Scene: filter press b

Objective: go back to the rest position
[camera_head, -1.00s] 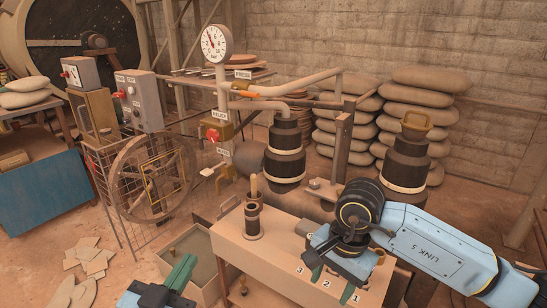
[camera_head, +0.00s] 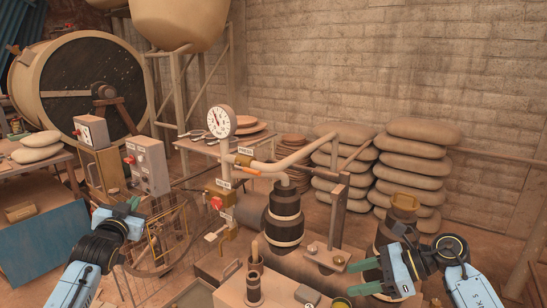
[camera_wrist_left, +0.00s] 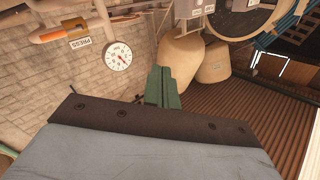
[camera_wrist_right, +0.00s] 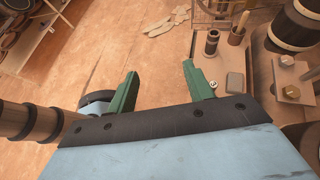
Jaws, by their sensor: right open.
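My left gripper (camera_head: 132,205) is raised in front of the wire cage and handwheel at the left of the head view. Its green fingers (camera_wrist_left: 163,88) lie close together in the left wrist view, with nothing seen between them. My right gripper (camera_head: 362,275) is at the lower right of the head view, beside the right edge of the wooden bench. Its green fingers (camera_wrist_right: 162,88) stand well apart in the right wrist view, and nothing is between them.
The wooden bench (camera_head: 232,294) holds a dark cup with a wooden handle (camera_head: 254,270). Dark banded cylinders (camera_head: 285,215) and pipes stand behind it. A round gauge (camera_head: 221,121), control boxes (camera_head: 147,166) and stacked sacks (camera_head: 420,155) stand further back.

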